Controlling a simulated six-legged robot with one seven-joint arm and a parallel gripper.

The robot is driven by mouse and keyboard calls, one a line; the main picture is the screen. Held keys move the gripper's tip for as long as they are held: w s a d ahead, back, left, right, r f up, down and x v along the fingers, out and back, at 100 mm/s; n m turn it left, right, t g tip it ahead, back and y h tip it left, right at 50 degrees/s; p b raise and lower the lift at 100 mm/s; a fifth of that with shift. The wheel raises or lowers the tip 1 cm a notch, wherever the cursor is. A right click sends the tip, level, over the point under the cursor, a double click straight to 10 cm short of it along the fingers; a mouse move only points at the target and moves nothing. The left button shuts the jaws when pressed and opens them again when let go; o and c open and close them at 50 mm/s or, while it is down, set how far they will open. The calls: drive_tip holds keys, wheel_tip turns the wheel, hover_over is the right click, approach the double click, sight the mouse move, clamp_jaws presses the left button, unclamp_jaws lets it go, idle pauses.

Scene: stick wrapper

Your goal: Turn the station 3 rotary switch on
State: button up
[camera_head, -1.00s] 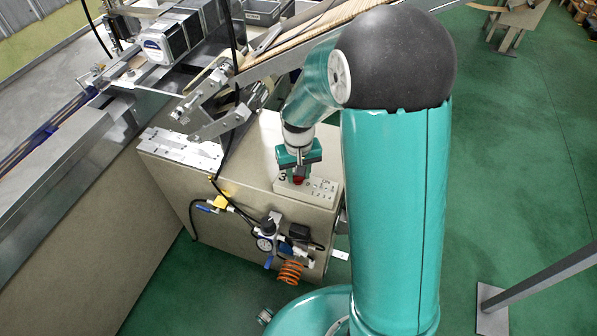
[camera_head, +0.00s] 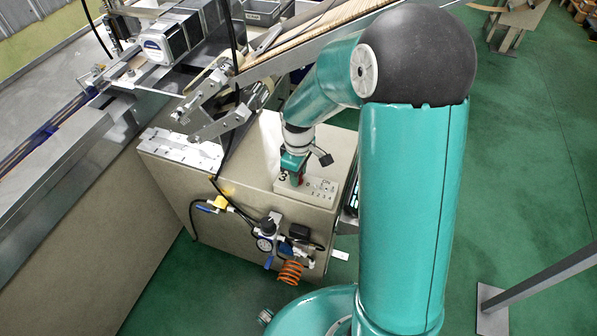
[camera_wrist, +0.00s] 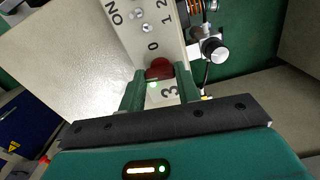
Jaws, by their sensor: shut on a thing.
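The station 3 rotary switch is a red knob (camera_wrist: 160,69) on a light control panel (camera_wrist: 137,30), beside a printed 3 and the marks 0, 1, 2. In the wrist view my gripper (camera_wrist: 160,80) has its two green fingers on either side of the red knob, closed on it. In the head view the panel (camera_head: 318,192) sits on top of the beige cabinet, and my gripper (camera_head: 295,180) reaches down to its left end. The fingers mostly hide the knob there. The exact angle of the knob is hard to tell.
An air regulator with a gauge (camera_head: 265,243) and an orange coiled hose (camera_head: 290,272) hang on the cabinet front (camera_head: 190,200). A metal bracket (camera_head: 215,120) and a black cable stand close left of my arm.

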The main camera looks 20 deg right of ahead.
drive_tip(key=shift+n, duration=0.5)
drive_tip(key=o, duration=1)
wheel_tip(320, 180, up, 14)
drive_tip(key=shift+f, duration=0.1)
